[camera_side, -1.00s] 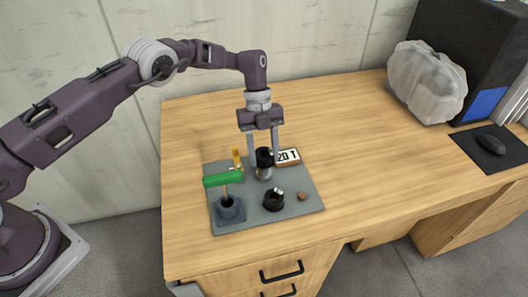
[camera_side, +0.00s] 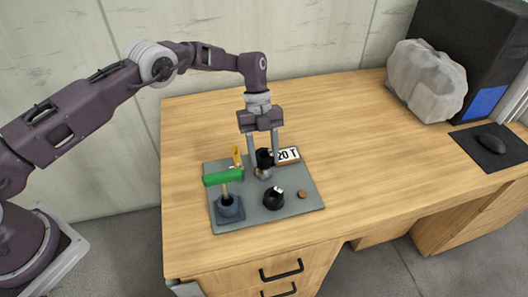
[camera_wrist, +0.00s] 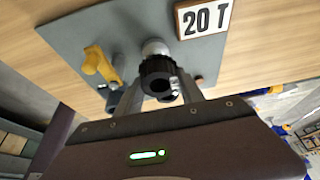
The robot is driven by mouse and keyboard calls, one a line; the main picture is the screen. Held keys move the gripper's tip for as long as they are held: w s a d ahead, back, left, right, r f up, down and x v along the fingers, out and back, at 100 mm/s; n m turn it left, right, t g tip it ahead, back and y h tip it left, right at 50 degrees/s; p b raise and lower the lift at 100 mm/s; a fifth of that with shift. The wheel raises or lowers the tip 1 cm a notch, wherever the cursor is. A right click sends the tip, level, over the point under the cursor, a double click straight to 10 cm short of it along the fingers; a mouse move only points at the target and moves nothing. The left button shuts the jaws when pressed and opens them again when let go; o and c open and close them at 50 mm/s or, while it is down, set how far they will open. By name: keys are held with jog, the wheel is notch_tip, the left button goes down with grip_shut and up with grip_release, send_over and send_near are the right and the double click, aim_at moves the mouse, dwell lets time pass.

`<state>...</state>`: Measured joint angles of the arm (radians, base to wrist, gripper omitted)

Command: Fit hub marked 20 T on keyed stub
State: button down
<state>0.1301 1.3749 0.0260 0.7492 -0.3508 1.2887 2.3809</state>
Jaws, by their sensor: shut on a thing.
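My gripper (camera_side: 263,163) is shut on a black ribbed hub (camera_side: 264,158), which also shows between the fingers in the wrist view (camera_wrist: 158,76). The hub has a bright metal piece at its side. The metal stub (camera_side: 263,174) stands on the grey plate just below the hub; in the wrist view its pale round end (camera_wrist: 154,47) shows just beyond the hub. I cannot tell whether the hub touches the stub, and the stub's key is not clear. The sign marked 20 T (camera_side: 287,155) lies beside the stub and is readable in the wrist view (camera_wrist: 204,18).
A second black hub (camera_side: 273,200) sits on the grey plate (camera_side: 245,222) in front. A small brown disc (camera_side: 302,195) lies right.

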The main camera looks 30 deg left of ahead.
jog(key=shift+f, duration=1.85)
jog(key=c, duration=0.7)
grip_release()
jog(key=shift+o, duration=0.2)
jog(key=v, duration=0.7)
